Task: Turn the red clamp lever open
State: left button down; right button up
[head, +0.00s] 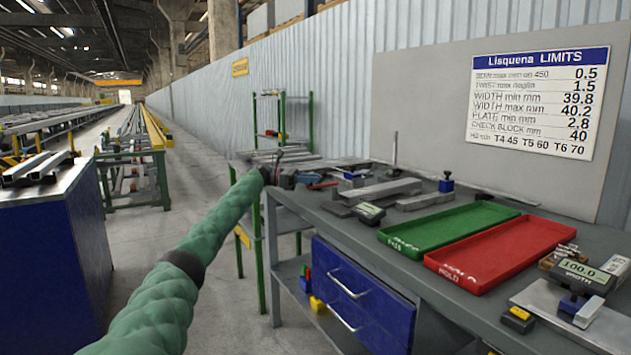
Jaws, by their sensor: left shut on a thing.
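A small red lever (322,185) lies low at the far left end of the grey workbench (345,222), beside small blue and grey parts. My left gripper (287,176) is at that end of the bench, at the end of the green-sleeved arm. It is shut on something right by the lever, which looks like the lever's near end. The grip is small, dark and partly hidden by the wrist, so the contact and the lever's angle are not clear. My right gripper is not in view.
A green tray (447,229) and a red tray (500,254) lie on the bench to the right. Grey metal bars (378,191) and a small gauge (369,213) lie near the lever. A digital width gauge (580,272) stands at the right. A green-framed rack (283,120) stands behind.

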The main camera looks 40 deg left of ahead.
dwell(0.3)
pick_arm(q)
jog(key=c, duration=1.3)
grip_release()
jog(key=v, duration=0.7)
jog(key=shift+s+a, duration=0.2)
jog(key=shift+a, duration=0.05)
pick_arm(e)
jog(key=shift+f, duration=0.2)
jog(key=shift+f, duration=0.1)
